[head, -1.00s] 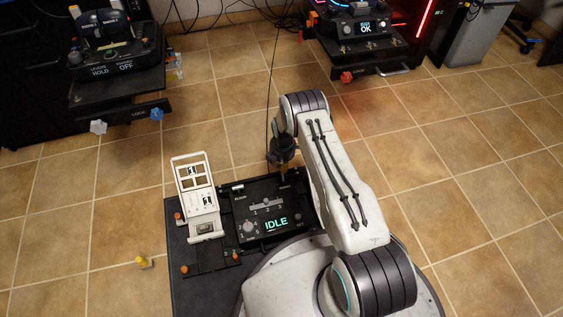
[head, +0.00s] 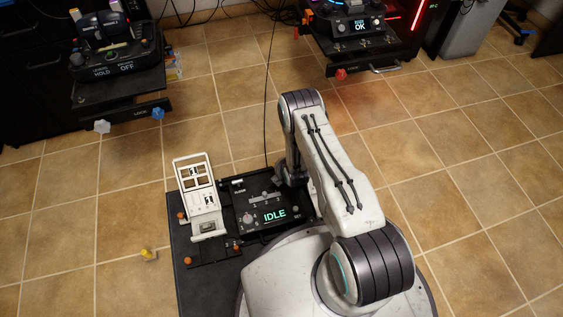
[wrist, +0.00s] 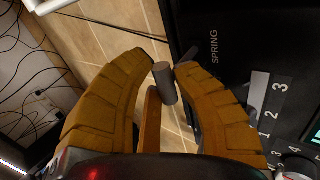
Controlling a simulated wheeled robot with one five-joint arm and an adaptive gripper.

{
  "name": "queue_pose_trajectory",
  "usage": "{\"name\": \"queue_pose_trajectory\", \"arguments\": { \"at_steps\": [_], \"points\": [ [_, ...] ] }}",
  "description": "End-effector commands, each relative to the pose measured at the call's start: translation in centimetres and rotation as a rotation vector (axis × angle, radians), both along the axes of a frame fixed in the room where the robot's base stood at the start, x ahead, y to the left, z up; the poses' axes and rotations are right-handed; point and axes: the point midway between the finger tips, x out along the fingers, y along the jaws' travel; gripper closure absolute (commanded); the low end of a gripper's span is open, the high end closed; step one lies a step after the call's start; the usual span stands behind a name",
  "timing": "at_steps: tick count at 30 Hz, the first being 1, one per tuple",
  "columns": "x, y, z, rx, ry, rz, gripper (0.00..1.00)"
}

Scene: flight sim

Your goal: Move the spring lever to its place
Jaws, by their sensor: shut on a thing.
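The spring lever (wrist: 164,84) shows in the wrist view as a short grey cylinder between the fingertips of my gripper (wrist: 166,70). My gripper is shut on it, at the edge of a black panel (wrist: 230,20) marked SPRING. In the head view the panel (head: 245,222) has a lit IDLE display and a slider marked 1, 2, 3. There my gripper is low at the panel's upper right edge, and my arm hides most of it and the lever.
A white frame with switches (head: 200,200) stands left of the panel, with orange knobs around it. Two other consoles (head: 118,62) (head: 358,38) stand at the back. Open floor lies between.

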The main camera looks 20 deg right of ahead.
Motion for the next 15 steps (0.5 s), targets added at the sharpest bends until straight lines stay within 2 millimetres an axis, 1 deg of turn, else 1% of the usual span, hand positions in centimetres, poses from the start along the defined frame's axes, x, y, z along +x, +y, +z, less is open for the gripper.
{"name": "queue_pose_trajectory", "arguments": {
  "at_steps": [1,3,9,15],
  "points": [
    [-0.7,-0.02,-0.46,0.0,-0.012,0.0,1.0],
    [-0.97,-0.01,-0.51,-0.001,-0.045,0.0,1.0],
    [-1.43,0.01,-0.55,-0.001,-0.122,0.0,1.0],
    [-1.69,0.03,-0.63,-0.001,-0.164,0.0,1.0]
  ]
}}
